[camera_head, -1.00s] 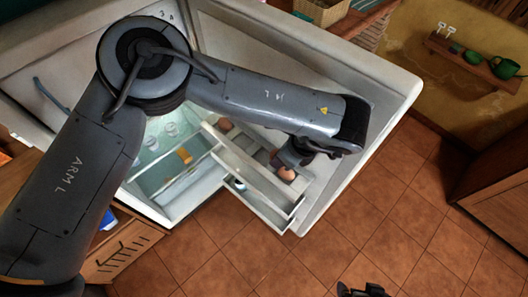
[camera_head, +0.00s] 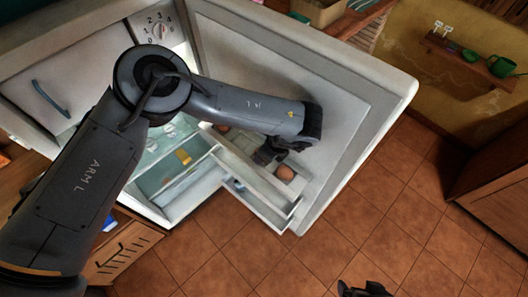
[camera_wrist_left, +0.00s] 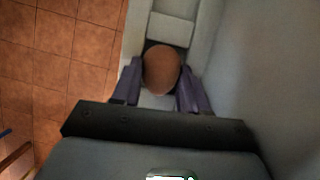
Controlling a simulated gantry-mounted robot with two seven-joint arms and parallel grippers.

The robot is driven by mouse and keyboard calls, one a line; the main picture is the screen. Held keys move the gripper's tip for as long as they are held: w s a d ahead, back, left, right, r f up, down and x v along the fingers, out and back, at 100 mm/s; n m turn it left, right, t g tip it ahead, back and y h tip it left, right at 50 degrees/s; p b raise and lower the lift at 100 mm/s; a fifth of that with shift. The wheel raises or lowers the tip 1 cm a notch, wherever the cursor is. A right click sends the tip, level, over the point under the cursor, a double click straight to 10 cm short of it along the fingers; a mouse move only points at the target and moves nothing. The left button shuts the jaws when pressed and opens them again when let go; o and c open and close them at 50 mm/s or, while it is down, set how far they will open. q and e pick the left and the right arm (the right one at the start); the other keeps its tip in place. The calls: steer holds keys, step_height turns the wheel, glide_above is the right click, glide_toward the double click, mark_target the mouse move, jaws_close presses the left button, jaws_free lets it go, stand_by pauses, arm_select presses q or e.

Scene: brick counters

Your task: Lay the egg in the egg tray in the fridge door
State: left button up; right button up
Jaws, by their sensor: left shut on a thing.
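A brown egg (camera_head: 285,173) is at the outer end of the upper white rack in the open fridge door. My left gripper (camera_head: 272,156) reaches down to it and is shut on it. In the left wrist view the egg (camera_wrist_left: 162,68) sits between the two purple-grey fingers (camera_wrist_left: 160,82), over a narrow white tray (camera_wrist_left: 172,30) with a dark gap behind the egg. Whether the egg touches the tray floor cannot be told. My right gripper (camera_head: 365,290) is at the bottom edge, partly cut off, away from the fridge.
Another brown round item (camera_head: 222,127) lies at the inner end of the door rack. A lower door shelf (camera_head: 262,205) runs alongside. The fridge interior (camera_head: 165,178) holds glass shelves and a yellow item (camera_head: 184,156). The tiled floor (camera_head: 340,225) beside the door is clear.

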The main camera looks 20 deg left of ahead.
arm_select(q)
steer(key=shift+f, duration=0.45)
steer(key=shift+w+f+b, duration=0.15)
steer(key=shift+f+b, duration=0.15)
steer(key=shift+b, duration=0.05)
steer(key=o, duration=0.8)
steer(key=shift+w, duration=0.1)
steer(key=shift+c, duration=0.2)
steer(key=shift+a+f, duration=0.1)
steer(key=shift+a, duration=0.05)
steer(key=shift+r, duration=0.45)
steer(key=v, duration=1.3)
